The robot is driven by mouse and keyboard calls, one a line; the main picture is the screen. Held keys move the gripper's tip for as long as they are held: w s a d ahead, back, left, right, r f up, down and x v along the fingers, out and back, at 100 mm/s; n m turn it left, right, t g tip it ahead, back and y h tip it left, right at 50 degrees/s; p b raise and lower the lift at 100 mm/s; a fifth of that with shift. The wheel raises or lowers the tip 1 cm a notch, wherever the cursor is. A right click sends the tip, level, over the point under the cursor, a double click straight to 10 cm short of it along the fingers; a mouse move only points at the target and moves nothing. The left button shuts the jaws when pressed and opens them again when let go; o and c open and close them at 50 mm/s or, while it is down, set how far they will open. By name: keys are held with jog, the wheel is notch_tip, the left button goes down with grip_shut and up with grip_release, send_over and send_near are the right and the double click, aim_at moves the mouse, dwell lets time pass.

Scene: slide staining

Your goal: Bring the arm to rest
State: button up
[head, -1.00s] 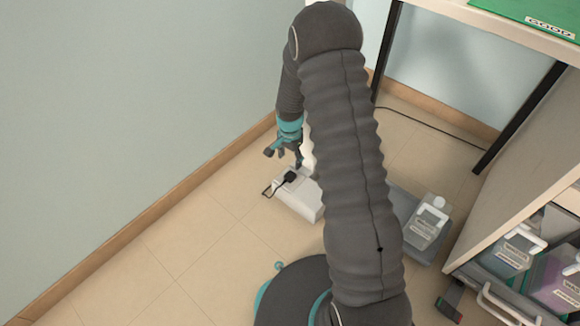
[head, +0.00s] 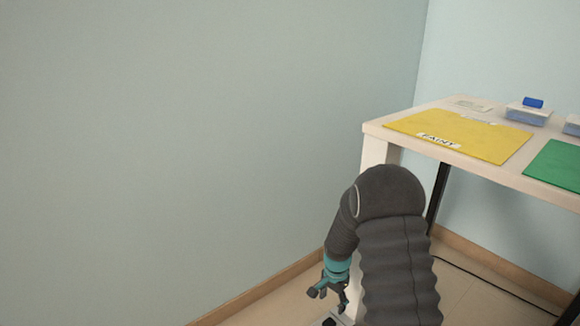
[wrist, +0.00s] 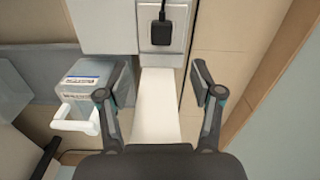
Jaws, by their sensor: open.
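My gripper (head: 331,292) hangs low at the end of my bent arm, left of the arm's dark ribbed sleeve in the head view. In the wrist view my gripper (wrist: 160,88) has its two fingers spread apart with nothing between them touching either one. Below and beyond the fingers is a white device (wrist: 163,112) with a black plug (wrist: 162,28) on it. The gripper appears apart from it.
A table with a yellow mat (head: 460,134), a green mat (head: 560,168) and a blue-topped box (head: 528,112) stands at the right. A labelled container (wrist: 88,88) with a white handle is left of the fingers. A bare wall (head: 200,150) fills the left.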

jog(key=s+n+g, duration=0.1)
jog(key=s+n, duration=0.2)
jog(key=s, duration=0.2)
jog(key=s+r+n+t+p, duration=0.2)
jog(key=s+r, duration=0.6)
jog(key=r, duration=0.6)
jog(key=s+r+n+t+p, duration=0.2)
jog(key=s+r, duration=0.7)
jog(key=r, duration=0.5)
jog(key=s+r+n+t+p, duration=0.2)
jog(key=s+r, duration=0.6)
jog(key=r, duration=0.7)
jog(key=shift+s+n+t+p, duration=0.15)
jog(key=shift+n+t+p, duration=0.3)
jog(key=shift+p, duration=0.4)
